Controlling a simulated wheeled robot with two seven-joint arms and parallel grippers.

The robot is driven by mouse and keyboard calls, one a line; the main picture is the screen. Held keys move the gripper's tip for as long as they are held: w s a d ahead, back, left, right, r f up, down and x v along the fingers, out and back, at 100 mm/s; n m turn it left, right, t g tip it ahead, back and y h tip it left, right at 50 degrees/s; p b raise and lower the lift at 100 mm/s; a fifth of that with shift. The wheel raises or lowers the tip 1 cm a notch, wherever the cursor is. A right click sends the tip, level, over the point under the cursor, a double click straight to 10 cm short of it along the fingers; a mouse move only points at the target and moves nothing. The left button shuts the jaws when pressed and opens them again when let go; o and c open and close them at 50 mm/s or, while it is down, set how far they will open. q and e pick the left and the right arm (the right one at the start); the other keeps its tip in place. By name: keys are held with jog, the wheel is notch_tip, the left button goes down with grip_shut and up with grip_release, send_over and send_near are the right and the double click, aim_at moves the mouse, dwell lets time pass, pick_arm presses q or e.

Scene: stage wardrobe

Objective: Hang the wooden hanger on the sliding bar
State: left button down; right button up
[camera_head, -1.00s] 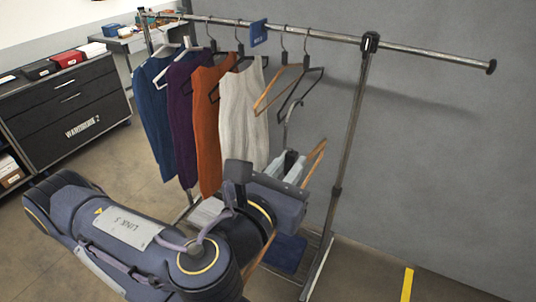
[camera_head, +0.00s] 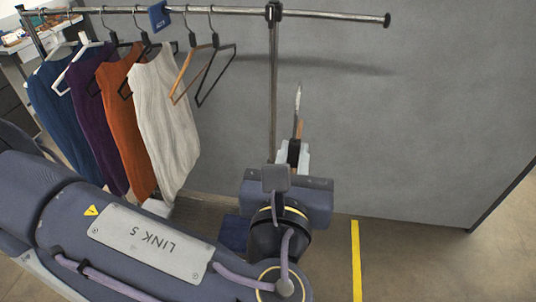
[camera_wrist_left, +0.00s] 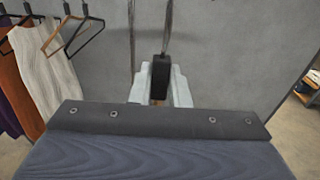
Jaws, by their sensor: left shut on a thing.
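The wooden hanger (camera_head: 299,128) is held upright and nearly edge-on, its metal hook (camera_head: 298,98) pointing up. My left gripper (camera_head: 293,155) is shut on it, in front of the grey wall, just right of the rack's post and below the bar. In the left wrist view the gripper (camera_wrist_left: 160,85) shows pale fingers around a dark part, with the hook (camera_wrist_left: 168,28) rising above; most of the hanger's wood is hidden. The sliding bar (camera_head: 335,15) runs right from the post's clamp to a black end cap and is bare there. My right gripper is not in view.
Left of the post, the rail carries blue, purple, orange and white garments (camera_head: 163,120), a bare wooden hanger (camera_head: 182,75) and a black hanger (camera_head: 216,78). A blue sign (camera_head: 158,17) sits among them. The post (camera_head: 273,85) stands close beside the held hanger.

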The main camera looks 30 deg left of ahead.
pick_arm(q)
jog(key=w+d+b, duration=0.3)
jog(key=w+d, duration=0.2)
jog(key=d, duration=0.9)
jog(key=r+p+x, duration=0.1)
jog(key=p+x, duration=0.3)
jog(key=x, duration=4)
jog(key=shift+s+a+r, duration=0.1)
jog(key=shift+r, duration=0.25)
jog(key=x, duration=0.7)
jog(key=shift+w+r, duration=0.1)
jog(key=shift+w, duration=0.15)
dwell(0.3)
jog(key=shift+f+b, duration=0.5)
jog(key=shift+f, duration=0.4)
